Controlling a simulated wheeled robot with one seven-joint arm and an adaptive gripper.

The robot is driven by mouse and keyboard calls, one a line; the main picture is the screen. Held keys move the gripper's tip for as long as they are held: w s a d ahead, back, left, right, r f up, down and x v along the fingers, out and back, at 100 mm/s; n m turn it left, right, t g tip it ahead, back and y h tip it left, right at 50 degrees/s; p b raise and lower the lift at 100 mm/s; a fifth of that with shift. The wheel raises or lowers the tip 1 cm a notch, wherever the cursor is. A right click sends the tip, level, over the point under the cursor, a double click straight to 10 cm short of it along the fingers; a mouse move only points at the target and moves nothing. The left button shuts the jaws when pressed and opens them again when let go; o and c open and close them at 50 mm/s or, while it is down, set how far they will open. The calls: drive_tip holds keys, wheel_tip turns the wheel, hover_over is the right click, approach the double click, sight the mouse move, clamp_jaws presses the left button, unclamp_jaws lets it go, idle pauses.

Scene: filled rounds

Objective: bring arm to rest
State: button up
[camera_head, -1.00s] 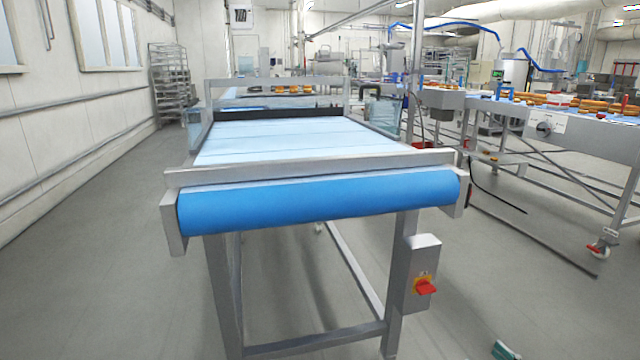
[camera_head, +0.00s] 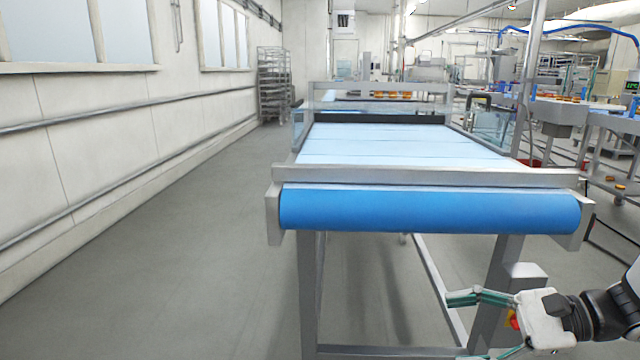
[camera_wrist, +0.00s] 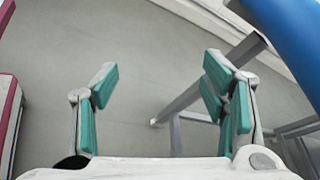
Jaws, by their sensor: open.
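My gripper (camera_head: 468,326) shows at the lower right of the head view, held out to the left in front of a conveyor's front leg. In the wrist view my gripper (camera_wrist: 160,72) has its two green-padded fingers spread wide. Nothing is between them but a view of the grey floor. The gripper is below the level of the conveyor belt (camera_head: 400,146). The upper part of my arm is cut off by the right edge of the head view.
The conveyor's blue front roller (camera_head: 430,210) and steel frame stand close ahead; the roller (camera_wrist: 292,40) also shows at the wrist view's upper right. Floor (camera_head: 190,260) is clear along the left wall. A rack (camera_head: 274,85) stands far back. Tables with food (camera_head: 560,100) are at right.

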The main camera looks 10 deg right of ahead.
drive_tip(key=s+a+r+n+g+h, duration=0.45)
drive_tip(key=s+a+n+g, duration=0.35)
drive_tip(key=a, duration=0.4)
drive_tip(key=s+d+r+n+t+h, duration=0.1)
drive_tip(key=s+r+n+t+h, duration=0.15)
drive_tip(key=s+n+h, duration=0.8)
wheel_tip(320, 180, up, 31)
drive_tip(key=s+m+t+y+p, duration=0.1)
drive_tip(key=t+y+p, duration=0.1)
drive_tip(key=p, duration=2.7)
drive_tip(key=shift+s+d+r+t+p, duration=0.2)
drive_tip(key=shift+s+d+t+p, duration=0.15)
drive_tip(key=shift+t, duration=0.5)
